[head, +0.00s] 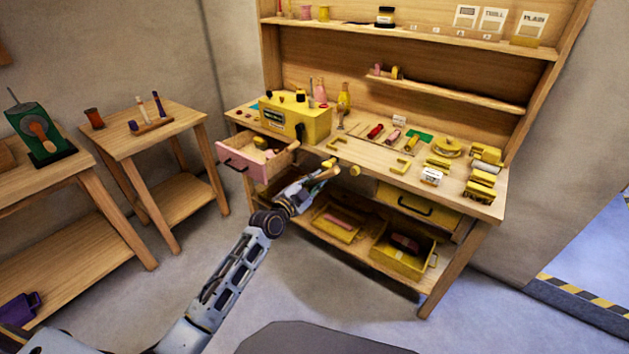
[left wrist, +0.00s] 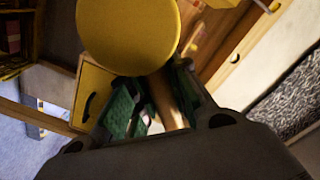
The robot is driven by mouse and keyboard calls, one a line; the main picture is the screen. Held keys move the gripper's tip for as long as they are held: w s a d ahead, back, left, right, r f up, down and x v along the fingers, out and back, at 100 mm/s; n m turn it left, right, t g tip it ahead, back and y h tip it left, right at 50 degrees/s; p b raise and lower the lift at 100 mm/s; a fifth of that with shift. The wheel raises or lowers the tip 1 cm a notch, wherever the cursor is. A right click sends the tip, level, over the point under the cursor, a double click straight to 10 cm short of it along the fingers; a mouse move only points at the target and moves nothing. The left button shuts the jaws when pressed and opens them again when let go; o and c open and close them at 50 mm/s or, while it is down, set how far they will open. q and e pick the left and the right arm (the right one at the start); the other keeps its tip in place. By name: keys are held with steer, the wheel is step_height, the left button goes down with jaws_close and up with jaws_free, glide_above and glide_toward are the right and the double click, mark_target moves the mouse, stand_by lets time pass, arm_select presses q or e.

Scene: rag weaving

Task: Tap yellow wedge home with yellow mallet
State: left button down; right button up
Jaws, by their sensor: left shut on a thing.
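My left gripper (head: 318,176) is in front of the workbench's front edge, beside the open drawer. In the left wrist view its green-padded fingers (left wrist: 155,100) are closed around a wooden handle. This is the yellow mallet, whose large round yellow face (left wrist: 128,35) fills the upper part of that view. In the head view the mallet head (head: 328,163) shows small and yellow just above the gripper. I cannot pick out the yellow wedge for certain among the small yellow parts near the bench edge. My right gripper is not in view.
The workbench (head: 375,180) carries a yellow box (head: 296,118), yellow brackets (head: 400,164), spools and tools. A pink-fronted drawer (head: 255,160) stands open at its left. Yellow bins (head: 405,250) sit on the lower shelf. A side table (head: 165,130) stands left, with free floor between.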

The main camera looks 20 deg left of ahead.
arm_select(q)
steer(key=shift+r, duration=0.1)
steer(key=shift+w, duration=0.3)
steer(key=shift+w+d, duration=0.25)
steer(key=shift+w, duration=0.3)
steer(key=shift+w+d, duration=0.2)
steer(key=shift+w, duration=0.35)
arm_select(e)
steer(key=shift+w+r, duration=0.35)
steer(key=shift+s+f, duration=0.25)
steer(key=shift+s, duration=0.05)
arm_select(q)
steer(key=shift+b+x, duration=1.25)
steer(key=shift+x, duration=1.7)
steer(key=shift+d, duration=0.1)
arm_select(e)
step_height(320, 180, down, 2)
arm_select(q)
steer(key=shift+w, duration=0.15)
